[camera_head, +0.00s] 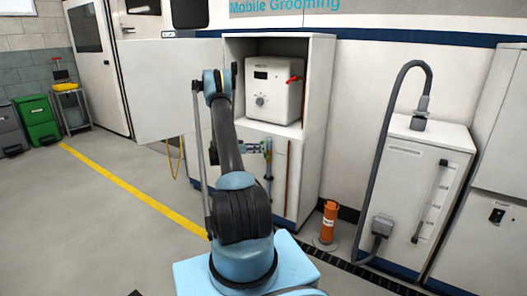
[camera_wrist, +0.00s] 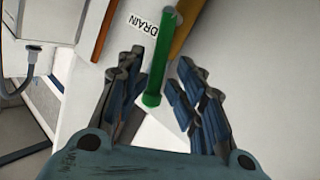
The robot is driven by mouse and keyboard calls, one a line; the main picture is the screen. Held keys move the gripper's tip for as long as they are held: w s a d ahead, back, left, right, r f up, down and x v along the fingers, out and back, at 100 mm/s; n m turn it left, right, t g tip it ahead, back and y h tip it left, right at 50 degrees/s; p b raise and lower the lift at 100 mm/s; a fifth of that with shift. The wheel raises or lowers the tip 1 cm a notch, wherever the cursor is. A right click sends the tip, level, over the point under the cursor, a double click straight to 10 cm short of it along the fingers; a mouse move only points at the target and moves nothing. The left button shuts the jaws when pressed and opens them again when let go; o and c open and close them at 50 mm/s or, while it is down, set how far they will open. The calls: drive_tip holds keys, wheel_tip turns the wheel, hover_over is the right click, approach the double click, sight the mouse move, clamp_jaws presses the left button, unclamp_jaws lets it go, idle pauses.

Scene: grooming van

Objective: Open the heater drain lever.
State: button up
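The drain lever is a green handle (camera_wrist: 157,65) beside a white label reading "DRAIN" (camera_wrist: 143,24) in the wrist view. It runs from a grey pivot at the top down to a rounded green end. My gripper (camera_wrist: 158,75) is open, with one dark finger on each side of the lever's lower part. Gaps show between the fingers and the lever, so it is not gripped. In the head view, my gripper (camera_head: 257,147) is small at the lower front of the heater cabinet (camera_head: 321,100); the lever cannot be made out clearly there.
The white heater box (camera_head: 272,92) with a red handle (camera_head: 294,80) stands on the shelf above. An open cabinet door (camera_head: 160,90) is at the left. An orange-brown pipe (camera_wrist: 187,28) runs close beside the lever. An orange cylinder (camera_head: 328,222) stands on the floor at the right.

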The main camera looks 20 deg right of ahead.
drive_tip(key=a+r, duration=0.1)
drive_tip(key=a, duration=1)
drive_tip(key=shift+w+r, duration=0.35)
drive_tip(key=shift+w, duration=0.05)
drive_tip(key=shift+a+f, duration=0.1)
drive_tip(key=c, duration=0.6)
drive_tip(key=shift+a+f, duration=0.2)
drive_tip(key=shift+f, duration=0.05)
clamp_jaws()
drive_tip(key=a+f+h, duration=0.3)
drive_tip(key=d+r, duration=0.2)
drive_tip(key=d, duration=1.1)
drive_tip(key=shift+s+d+n+t+h, duration=0.3)
drive_tip(key=shift+s+t, duration=0.1)
